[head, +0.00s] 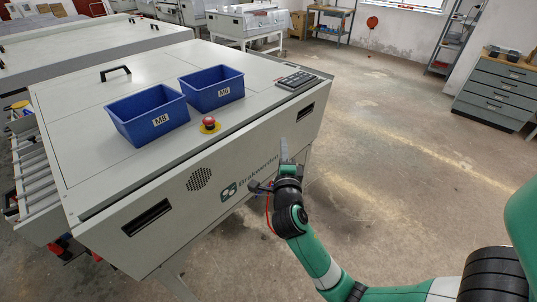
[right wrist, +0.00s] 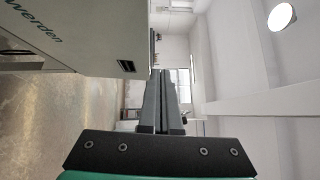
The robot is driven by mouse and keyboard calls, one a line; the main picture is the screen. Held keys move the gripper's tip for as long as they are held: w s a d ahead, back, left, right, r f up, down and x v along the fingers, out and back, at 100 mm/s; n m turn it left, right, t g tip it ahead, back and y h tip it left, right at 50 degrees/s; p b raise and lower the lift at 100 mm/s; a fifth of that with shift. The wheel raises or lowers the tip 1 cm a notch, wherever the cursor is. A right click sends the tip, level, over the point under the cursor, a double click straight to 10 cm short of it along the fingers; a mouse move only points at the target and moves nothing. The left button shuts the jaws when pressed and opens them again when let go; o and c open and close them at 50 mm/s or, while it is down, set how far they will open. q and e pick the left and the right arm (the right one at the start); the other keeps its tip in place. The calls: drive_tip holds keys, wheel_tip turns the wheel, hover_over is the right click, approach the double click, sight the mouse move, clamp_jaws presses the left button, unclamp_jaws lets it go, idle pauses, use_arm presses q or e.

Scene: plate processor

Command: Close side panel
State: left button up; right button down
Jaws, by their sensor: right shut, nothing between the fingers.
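The pale grey side panel (head: 165,207) of the plate processor faces me in the head view, with a logo, a round vent and two dark recessed handles. A dark gap shows along its upper left edge; I cannot tell how far it stands open. Its far end with one handle (right wrist: 126,66) shows at the upper left of the right wrist view. My right gripper (head: 284,150) is shut and empty, in front of the panel's right half. Its fingers (right wrist: 160,105) are together in the right wrist view. I cannot tell whether they touch the panel. My left gripper is out of view.
Two blue bins (head: 148,115) (head: 212,88), a red emergency button (head: 209,124) and a keypad (head: 297,80) sit on the machine's top. A roller rack (head: 32,172) is at its left. Open floor (head: 400,150) lies to the right, before a grey drawer cabinet (head: 500,92).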

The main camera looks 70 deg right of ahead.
wheel_tip(320, 180, down, 3)
approach(268, 119)
drive_tip(key=s+d, duration=0.2)
drive_tip(key=d, duration=0.1)
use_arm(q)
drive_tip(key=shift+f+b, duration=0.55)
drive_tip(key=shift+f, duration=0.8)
use_arm(e)
drive_tip(key=shift+w+d+r, duration=0.1)
drive_tip(key=shift+w+d, duration=0.3)
drive_tip(key=shift+w, duration=0.25)
drive_tip(key=shift+w+d+r, duration=0.1)
drive_tip(key=shift+w+d, duration=0.25)
drive_tip(key=shift+w, duration=0.35)
drive_tip(key=shift+w+d+r, duration=0.1)
drive_tip(key=shift+w+d, duration=0.3)
drive_tip(key=shift+w, duration=0.25)
